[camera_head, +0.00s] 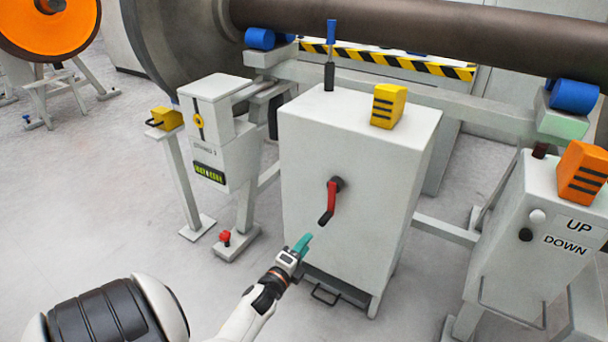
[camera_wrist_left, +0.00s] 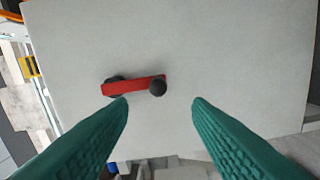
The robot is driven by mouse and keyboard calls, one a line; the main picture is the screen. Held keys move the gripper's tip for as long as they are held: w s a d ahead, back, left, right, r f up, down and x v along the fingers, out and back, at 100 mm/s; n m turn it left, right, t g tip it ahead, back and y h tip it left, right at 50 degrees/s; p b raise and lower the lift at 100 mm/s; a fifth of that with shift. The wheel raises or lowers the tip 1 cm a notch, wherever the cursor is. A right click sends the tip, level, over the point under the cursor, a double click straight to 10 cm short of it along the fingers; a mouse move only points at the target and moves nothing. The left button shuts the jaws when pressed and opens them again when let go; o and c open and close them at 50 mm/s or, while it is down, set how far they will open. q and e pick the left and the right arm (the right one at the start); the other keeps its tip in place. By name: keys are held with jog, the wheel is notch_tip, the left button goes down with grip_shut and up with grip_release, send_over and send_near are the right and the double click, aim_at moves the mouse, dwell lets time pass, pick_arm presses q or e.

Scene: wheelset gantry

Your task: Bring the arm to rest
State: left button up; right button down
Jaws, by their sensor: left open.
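My left gripper (camera_head: 303,244) has teal fingers and reaches in from the lower left in the head view. It is in front of the grey cabinet (camera_head: 345,240), below a red lever (camera_head: 329,200) on the cabinet's front. In the left wrist view the two teal fingers (camera_wrist_left: 160,112) are spread apart with nothing between them. The red lever (camera_wrist_left: 138,86) with its dark knob lies beyond the fingertips against the pale cabinet face (camera_wrist_left: 230,60), apart from them. In the head view the lever hangs down, tilted slightly left. My right gripper is not in view.
A control box (camera_head: 545,235) marked UP and DOWN stands at the right. A yellow block (camera_head: 388,106) and a blue-handled tool (camera_head: 330,55) are on the cabinet top. A grey post unit (camera_head: 222,130) stands left. A large shaft (camera_head: 420,35) crosses behind.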

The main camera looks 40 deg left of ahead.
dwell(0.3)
